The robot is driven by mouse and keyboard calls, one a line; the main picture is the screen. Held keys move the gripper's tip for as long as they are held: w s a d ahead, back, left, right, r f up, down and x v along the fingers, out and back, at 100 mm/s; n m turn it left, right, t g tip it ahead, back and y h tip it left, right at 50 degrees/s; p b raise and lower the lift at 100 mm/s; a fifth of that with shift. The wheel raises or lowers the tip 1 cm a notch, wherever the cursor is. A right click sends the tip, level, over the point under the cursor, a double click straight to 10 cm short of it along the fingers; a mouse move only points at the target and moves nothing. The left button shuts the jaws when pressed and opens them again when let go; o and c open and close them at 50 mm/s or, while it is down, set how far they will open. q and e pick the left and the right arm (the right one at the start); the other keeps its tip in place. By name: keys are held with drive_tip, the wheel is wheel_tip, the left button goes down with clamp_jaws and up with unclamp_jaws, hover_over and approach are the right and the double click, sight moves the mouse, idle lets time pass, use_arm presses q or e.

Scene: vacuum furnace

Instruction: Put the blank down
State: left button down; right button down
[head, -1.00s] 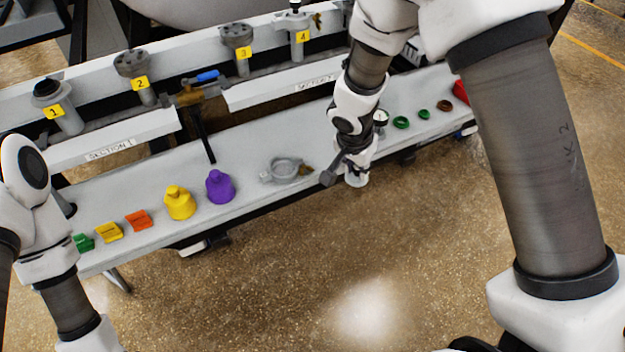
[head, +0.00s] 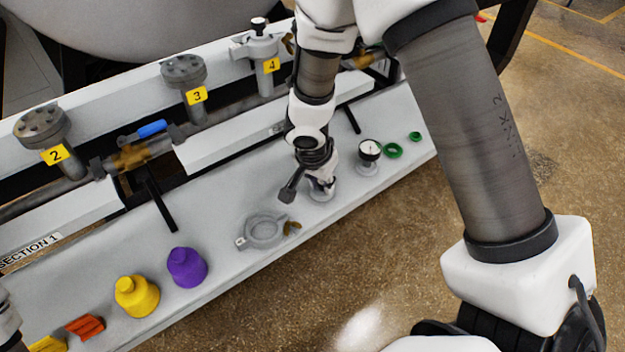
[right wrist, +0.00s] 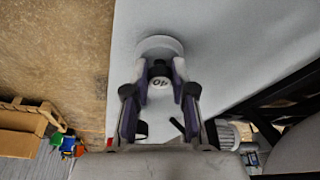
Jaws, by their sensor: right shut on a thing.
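The blank (head: 322,192) is a pale grey round flange with a narrow neck. It is upright, its disc at or just above the grey shelf (head: 215,222); I cannot tell whether it touches. My right gripper (head: 319,181) is above it, shut on its neck. In the right wrist view, the gripper (right wrist: 160,92) has its fingers on either side of the neck, whose top is marked 40, and the blank's wide disc (right wrist: 160,45) shows beyond the fingertips.
A grey clamp ring (head: 264,231) lies left of the blank. A dial gauge (head: 369,152) stands to the right, with green rings (head: 393,150) beyond. Purple (head: 187,267) and yellow (head: 137,295) pieces are further left. Numbered ports line the back rail.

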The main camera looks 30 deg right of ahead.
drive_tip(key=shift+w+f, duration=0.25)
drive_tip(key=shift+f, duration=0.25)
drive_tip(key=shift+s+f, duration=0.1)
drive_tip(key=shift+s, duration=0.05)
drive_tip(key=c, duration=1)
unclamp_jaws()
use_arm(q)
drive_tip(key=shift+w+f, duration=0.2)
drive_tip(key=shift+f, duration=0.35)
use_arm(e)
drive_tip(key=shift+o, duration=0.2)
